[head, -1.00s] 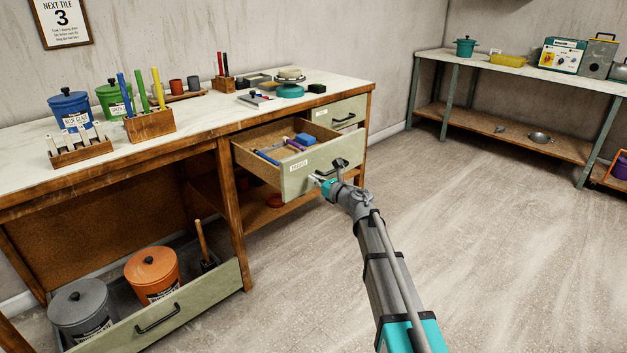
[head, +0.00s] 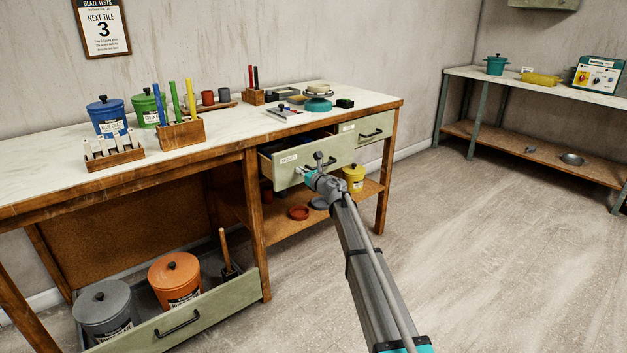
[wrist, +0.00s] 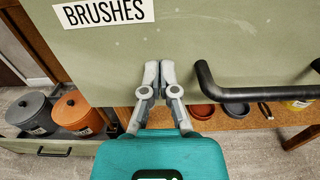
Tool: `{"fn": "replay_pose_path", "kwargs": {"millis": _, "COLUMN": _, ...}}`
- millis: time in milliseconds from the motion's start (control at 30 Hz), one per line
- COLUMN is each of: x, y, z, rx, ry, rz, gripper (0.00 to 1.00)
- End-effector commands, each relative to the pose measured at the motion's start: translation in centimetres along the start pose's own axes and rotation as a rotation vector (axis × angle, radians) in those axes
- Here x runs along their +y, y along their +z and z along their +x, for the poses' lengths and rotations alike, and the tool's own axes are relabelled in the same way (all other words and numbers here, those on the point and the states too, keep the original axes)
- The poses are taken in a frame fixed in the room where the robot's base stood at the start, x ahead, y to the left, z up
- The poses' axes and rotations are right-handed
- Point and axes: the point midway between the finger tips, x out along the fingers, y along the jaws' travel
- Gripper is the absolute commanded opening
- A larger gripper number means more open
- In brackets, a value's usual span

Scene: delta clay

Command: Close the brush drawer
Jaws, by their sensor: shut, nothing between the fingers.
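The brush drawer (head: 290,166) is under the worktop, with a pale green front that stands out a little from the desk frame. A narrow dark gap shows above its front in the head view. In the wrist view the drawer front (wrist: 230,40) fills the upper part, with a "BRUSHES" label (wrist: 104,11) and a black handle (wrist: 255,92) to the right of my gripper. My gripper (wrist: 155,75) is shut and empty, its fingertips at the drawer front, apparently touching it. In the head view my gripper (head: 305,173) partly covers the front and its handle.
A second drawer (head: 372,130) to the right looks shut. A low drawer (head: 190,318) stands open at lower left, holding a grey bucket (head: 103,308) and an orange bucket (head: 174,278). A shelf below holds a yellow pot (head: 353,178). Floor at right is clear.

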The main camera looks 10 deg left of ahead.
Motion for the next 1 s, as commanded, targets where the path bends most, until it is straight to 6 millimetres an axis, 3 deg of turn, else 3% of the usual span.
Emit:
{"fn": "replay_pose_path", "kwargs": {"millis": 33, "x": -0.2, "y": 0.0, "z": 2.0, "rx": 0.0, "ry": 0.002, "rz": 0.0, "gripper": 0.0}}
{"fn": "replay_pose_path", "kwargs": {"millis": 100, "x": -0.3, "y": 0.0, "z": 3.9, "rx": 0.0, "ry": 0.001, "rz": 0.0, "gripper": 0.0}}
{"fn": "replay_pose_path", "kwargs": {"millis": 400, "x": -0.2, "y": 0.0, "z": 9.5, "rx": 0.0, "ry": 0.0, "rz": 0.0, "gripper": 0.0}}
{"fn": "replay_pose_path", "kwargs": {"millis": 600, "x": -0.1, "y": 0.0, "z": 10.9, "rx": 0.0, "ry": 0.0, "rz": 0.0, "gripper": 0.0}}
{"fn": "replay_pose_path", "kwargs": {"millis": 1000, "x": -0.1, "y": 0.1, "z": 11.6, "rx": -0.002, "ry": -0.001, "rz": 0.003, "gripper": 0.0}}
